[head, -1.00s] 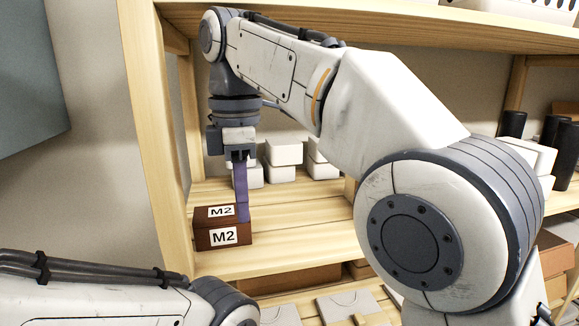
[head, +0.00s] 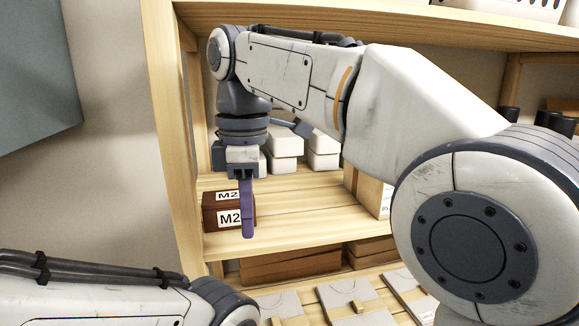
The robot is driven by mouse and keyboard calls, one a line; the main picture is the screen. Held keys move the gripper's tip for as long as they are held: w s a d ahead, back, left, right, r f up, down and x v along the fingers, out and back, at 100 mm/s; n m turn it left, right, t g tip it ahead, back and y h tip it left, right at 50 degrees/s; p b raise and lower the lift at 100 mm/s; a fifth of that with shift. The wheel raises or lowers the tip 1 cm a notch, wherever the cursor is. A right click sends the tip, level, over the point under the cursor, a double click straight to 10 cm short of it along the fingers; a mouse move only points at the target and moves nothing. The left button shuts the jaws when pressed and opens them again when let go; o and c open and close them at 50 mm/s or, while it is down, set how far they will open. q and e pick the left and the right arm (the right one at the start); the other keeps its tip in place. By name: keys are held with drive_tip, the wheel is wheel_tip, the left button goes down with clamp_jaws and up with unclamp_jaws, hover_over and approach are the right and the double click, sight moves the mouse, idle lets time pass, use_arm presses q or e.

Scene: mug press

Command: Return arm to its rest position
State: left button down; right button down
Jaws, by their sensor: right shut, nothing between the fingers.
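My right arm reaches across the head view from the right, and its gripper (head: 247,234) points down in front of the shelf. Its purple fingers are shut with nothing between them. A brown box labelled M2 (head: 212,214) sits on the wooden shelf (head: 310,205), behind the gripper, whose fingers cover part of its right side. Whether the fingers touch the box is hard to tell, but they appear in front of it. My left arm shows at the bottom left; its gripper is out of the picture.
White boxes (head: 284,148) stand at the back of the shelf. A wooden post (head: 172,130) borders the shelf on the left, and an upper board (head: 330,28) lies above my right arm. Flat grey pieces (head: 345,294) and brown cartons (head: 290,266) lie below. Dark cylinders (head: 548,119) stand at right.

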drive_tip(key=s+d+f+m+b, duration=0.2)
drive_tip(key=s+d+f+m, duration=0.1)
drive_tip(key=f, duration=0.7)
drive_tip(key=s+d+f+m+b, duration=0.3)
drive_tip(key=s+d+f+m, duration=0.1)
drive_tip(key=s+f, duration=0.4)
drive_tip(key=s+d+f+m+b, duration=0.3)
drive_tip(key=s+d+f+m, duration=0.1)
drive_tip(key=f, duration=0.9)
drive_tip(key=shift+s+m+y, duration=0.4)
drive_tip(key=shift+s+m, duration=0.2)
drive_tip(key=shift+s, duration=0.5)
